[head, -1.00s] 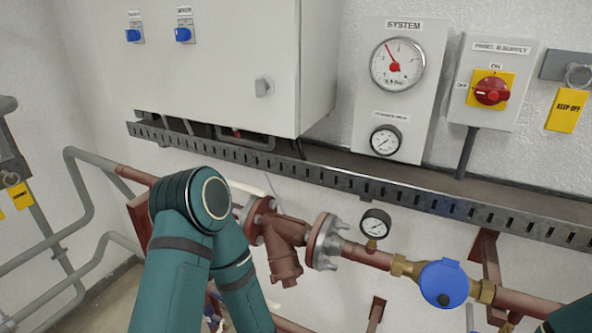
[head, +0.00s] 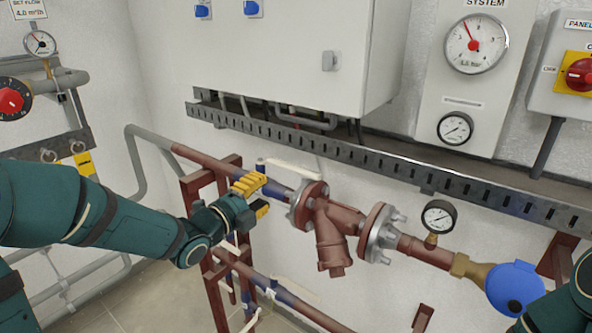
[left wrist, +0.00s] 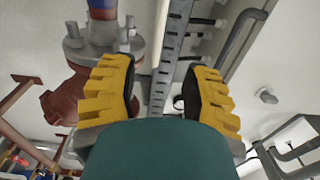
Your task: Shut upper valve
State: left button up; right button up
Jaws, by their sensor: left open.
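The upper valve is on the upper pipe, with a blue body (head: 278,189) and a long pale lever (head: 293,169). The lever lies roughly along the pipe, pointing right towards the flange. My left gripper (head: 257,194) has yellow fingers and is just in front of the valve's left end, partly hiding it. In the left wrist view the left gripper (left wrist: 160,72) is open, its two fingers apart. A pale strip, perhaps the lever, shows beyond the gap between them. I cannot tell whether the fingers touch the valve. My right gripper is out of view.
A perforated cable tray (head: 330,147) runs above the valve. A flanged red strainer (head: 335,235) is to its right, then a small gauge (head: 439,217) and a blue meter (head: 514,288). A lower pipe below carries another pale lever (head: 295,288). A red frame (head: 197,195) stands left.

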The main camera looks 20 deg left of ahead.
aim_at(293, 171)
pick_arm(q)
jog(key=x, duration=1.3)
jog(key=shift+w+f, duration=0.1)
jog(key=shift+w, duration=0.2)
grip_shut()
